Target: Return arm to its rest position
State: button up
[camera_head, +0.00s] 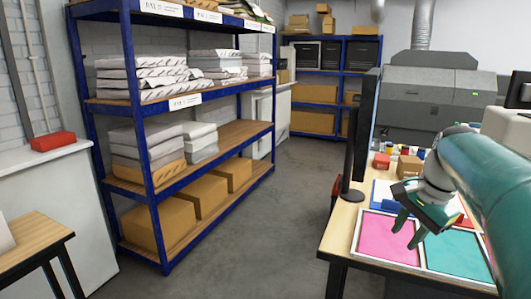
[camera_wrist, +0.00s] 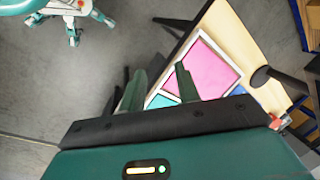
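My gripper (camera_head: 409,229) is at the right in the head view, above a desk (camera_head: 337,238). Its two fingers are apart with nothing between them, and they point down over the framed pink and teal panels. In the wrist view my gripper (camera_wrist: 157,84) also shows spread, empty fingers. The pink panel (camera_head: 388,238) lies left of the teal panel (camera_head: 456,254) on the desk. The pink panel (camera_wrist: 205,68) is just beyond the fingers in the wrist view. My teal arm comes in from the right and hides part of the desk.
A dark monitor (camera_head: 364,130) stands on the desk's left side, close to my gripper. Blue shelving (camera_head: 130,125) stands left. Grey floor (camera_head: 300,190) is clear between shelving and desk.

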jog(key=s+a+f+n+t, duration=0.1)
jog(key=s+a+f+n, duration=0.3)
jog(key=a, duration=0.5)
jog(key=s+a+f+n+t+h, duration=0.1)
jog(key=s+a+f+n+t, duration=0.1)
jog(key=s+a+f+n, duration=0.3)
jog(key=s+a+n, duration=0.3)
jog(key=s+n, duration=0.1)
jog(key=s, duration=0.1)
jog(key=shift+s+a+n, duration=0.25)
jog(key=shift+a+n, duration=0.05)
jog(key=shift+a, duration=0.05)
